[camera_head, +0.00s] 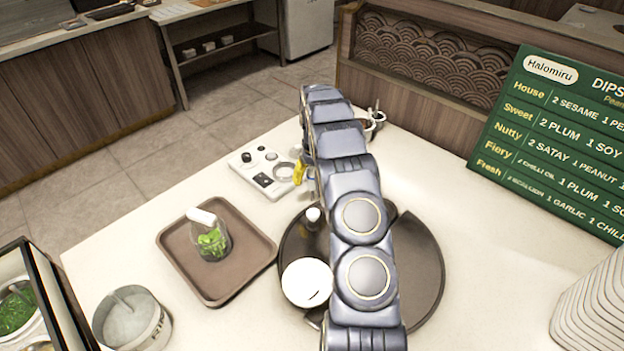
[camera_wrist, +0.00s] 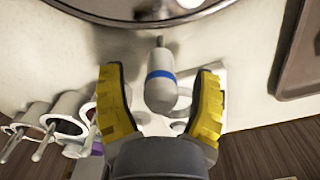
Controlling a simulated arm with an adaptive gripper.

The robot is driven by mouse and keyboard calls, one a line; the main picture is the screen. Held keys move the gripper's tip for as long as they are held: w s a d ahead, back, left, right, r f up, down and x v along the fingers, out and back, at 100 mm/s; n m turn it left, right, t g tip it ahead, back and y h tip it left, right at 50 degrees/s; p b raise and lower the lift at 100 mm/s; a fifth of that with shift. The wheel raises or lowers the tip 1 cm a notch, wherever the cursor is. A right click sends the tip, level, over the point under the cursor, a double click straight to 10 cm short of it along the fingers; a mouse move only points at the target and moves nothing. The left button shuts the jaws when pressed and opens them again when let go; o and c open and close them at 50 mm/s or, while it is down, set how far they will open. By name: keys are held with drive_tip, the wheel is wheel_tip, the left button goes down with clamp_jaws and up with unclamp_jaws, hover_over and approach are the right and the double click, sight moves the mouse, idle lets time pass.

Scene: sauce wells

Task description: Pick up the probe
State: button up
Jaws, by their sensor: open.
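The probe (camera_wrist: 161,92) shows in the wrist view as a white rounded handle with a blue band and a thin metal tip pointing toward a round dark tray. My gripper (camera_wrist: 161,88) is open, with one yellow finger on each side of the probe and visible gaps between. I cannot tell the height between fingers and probe. In the head view, my gripper (camera_head: 302,173) is mostly hidden behind my arm; one yellow finger shows beside a white panel with knobs (camera_head: 246,172). I cannot make out the probe clearly there.
The round dark tray (camera_head: 429,265) holds a white lidded jar (camera_head: 307,283) and lies under my arm. A brown tray (camera_head: 185,255) with a green-filled glass (camera_head: 212,241) stands left. Small cups with spoons (camera_wrist: 68,125) are close on the gripper's left. A green menu board (camera_head: 560,140) stands right.

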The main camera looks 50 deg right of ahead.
wheel_tip(320, 180, down, 2)
clamp_jaws()
idle(0.4)
